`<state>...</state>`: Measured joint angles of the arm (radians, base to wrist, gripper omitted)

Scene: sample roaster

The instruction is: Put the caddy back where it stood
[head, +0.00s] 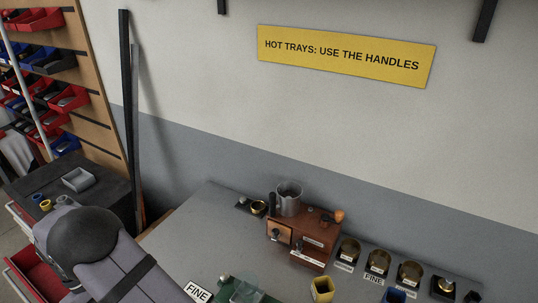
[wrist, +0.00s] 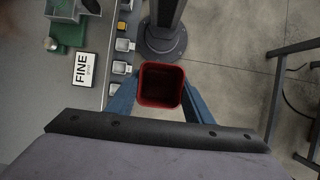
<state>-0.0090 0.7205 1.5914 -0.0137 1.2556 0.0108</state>
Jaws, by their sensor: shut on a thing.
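A red square open-topped caddy (wrist: 160,84) shows in the wrist view, its inside dark and seemingly empty. My gripper (wrist: 158,94) is shut on it, with one blue finger on each side. In that view the caddy shows over the grey floor, just to the right of the bench edge. The head view shows neither my gripper nor this caddy.
The bench (head: 205,235) carries a wooden roaster box (head: 290,240) with a metal jug (head: 288,198). Several round tins (head: 379,262) stand to its right. A FINE card (wrist: 85,70) lies near a green base (wrist: 67,33). A dark post (wrist: 165,38) stands beyond the caddy.

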